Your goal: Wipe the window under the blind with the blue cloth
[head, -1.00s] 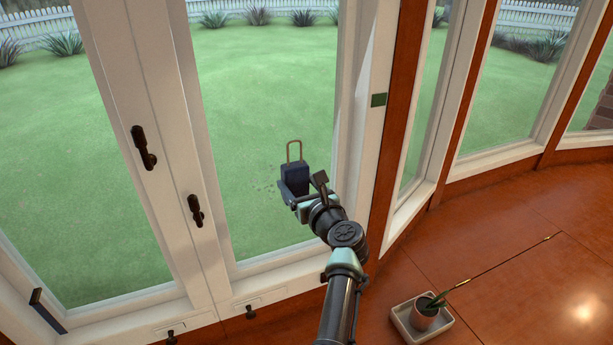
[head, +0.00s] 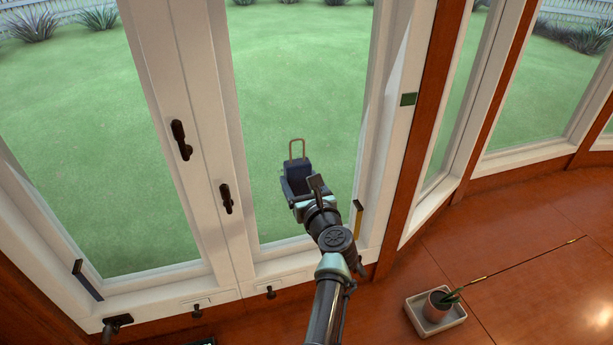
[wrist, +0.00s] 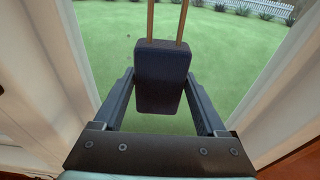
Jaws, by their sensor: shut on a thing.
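The blue cloth appears as a dark blue pad (head: 297,171) with a tan loop handle on top. My gripper (head: 298,190) is shut on this pad and holds it upright in front of the window's right pane (head: 290,80). In the wrist view the pad (wrist: 161,75) sits between the two fingers (wrist: 160,95). A few faint dark specks show left of the pad there. I cannot tell whether the pad touches the glass. No blind shows in these views.
Dark window handles (head: 227,198) stand on the white frame left of my gripper. Small dark knobs (head: 270,292) line the sill. A potted plant (head: 438,306) in a pale tray is on the wooden floor at right, with a long thin rod running from it.

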